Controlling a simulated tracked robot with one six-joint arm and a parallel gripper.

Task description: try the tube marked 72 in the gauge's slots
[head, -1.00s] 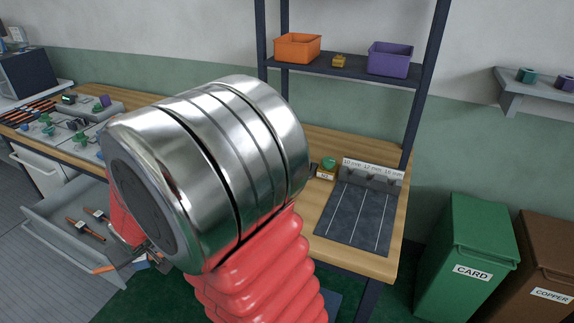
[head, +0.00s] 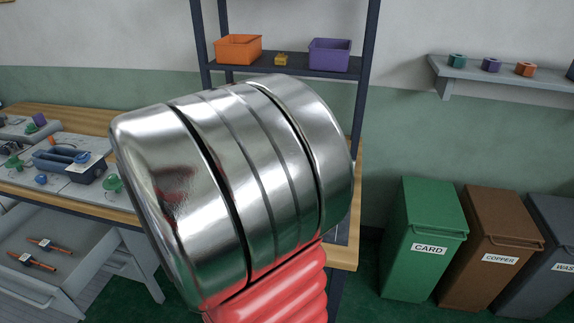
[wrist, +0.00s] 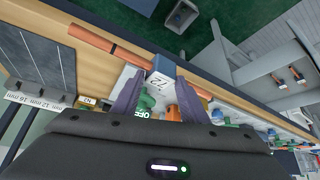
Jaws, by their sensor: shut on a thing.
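A copper-coloured tube (wrist: 93,38) with a dark band and a white-and-blue tag marked 72 (wrist: 158,76) is between the purple fingers of my gripper (wrist: 160,90) in the wrist view. My gripper is shut on it. The tube slants from upper left to lower right, its right part running behind a finger. The gauge (wrist: 32,48), a dark plate with pale lines and a strip of mm labels, lies at the left, apart from the tube. In the head view my arm hides the gripper, the tube and most of the gauge.
An open drawer (head: 30,262) at the left of the head view holds two tagged copper tubes (head: 40,245). A blue tool carrier (head: 75,163) stands on the workbench. Card (head: 425,230), copper (head: 497,240) and waste bins stand on the right. Shelves hold an orange box (head: 238,48) and a purple box (head: 328,55).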

